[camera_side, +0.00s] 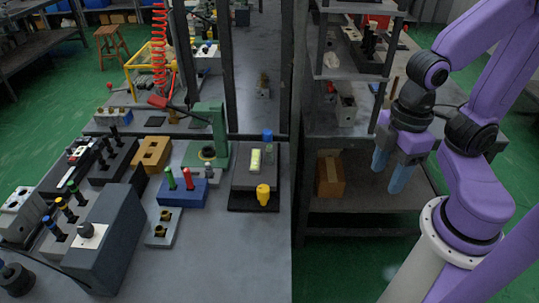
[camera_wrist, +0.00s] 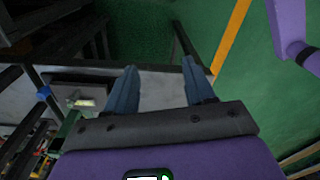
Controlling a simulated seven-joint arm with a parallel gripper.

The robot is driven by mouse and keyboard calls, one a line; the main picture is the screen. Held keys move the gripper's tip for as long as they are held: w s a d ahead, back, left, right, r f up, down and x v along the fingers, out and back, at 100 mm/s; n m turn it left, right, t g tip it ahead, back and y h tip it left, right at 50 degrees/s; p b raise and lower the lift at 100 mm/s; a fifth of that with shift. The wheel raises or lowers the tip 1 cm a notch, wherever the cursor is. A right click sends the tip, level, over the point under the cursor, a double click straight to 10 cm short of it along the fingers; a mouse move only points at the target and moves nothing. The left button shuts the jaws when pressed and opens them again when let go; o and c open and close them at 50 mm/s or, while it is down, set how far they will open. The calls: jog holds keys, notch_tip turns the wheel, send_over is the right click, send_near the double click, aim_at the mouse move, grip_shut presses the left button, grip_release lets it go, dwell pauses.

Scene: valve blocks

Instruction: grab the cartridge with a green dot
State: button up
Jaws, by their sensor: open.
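A green-topped peg (camera_side: 170,178) stands upright in a blue block (camera_side: 183,192) on the bench, beside a red-topped peg (camera_side: 187,178). My gripper (camera_side: 389,178) hangs at the right, well away from these parts and beyond the bench's right edge. In the wrist view my gripper (camera_wrist: 159,66) has its two blue fingers apart with nothing between them.
A dark upright post (camera_side: 299,120) stands between my gripper and the bench (camera_side: 225,265). A shelf rack with a brown box (camera_side: 330,174) is behind my gripper. A large grey block (camera_side: 105,240), a green fixture (camera_side: 208,135) and a yellow part (camera_side: 263,194) occupy the bench.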

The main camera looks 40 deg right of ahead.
jog(key=w+a+f+m+y, duration=0.25)
jog(key=a+f+m, duration=0.2)
jog(key=a, duration=0.45)
jog(key=m+t+h, duration=0.5)
jog(key=m+t, duration=0.4)
jog(key=t, duration=0.4)
send_near(271, 152)
jog(key=x, duration=1.1)
jog(key=shift+d, duration=0.1)
grip_shut()
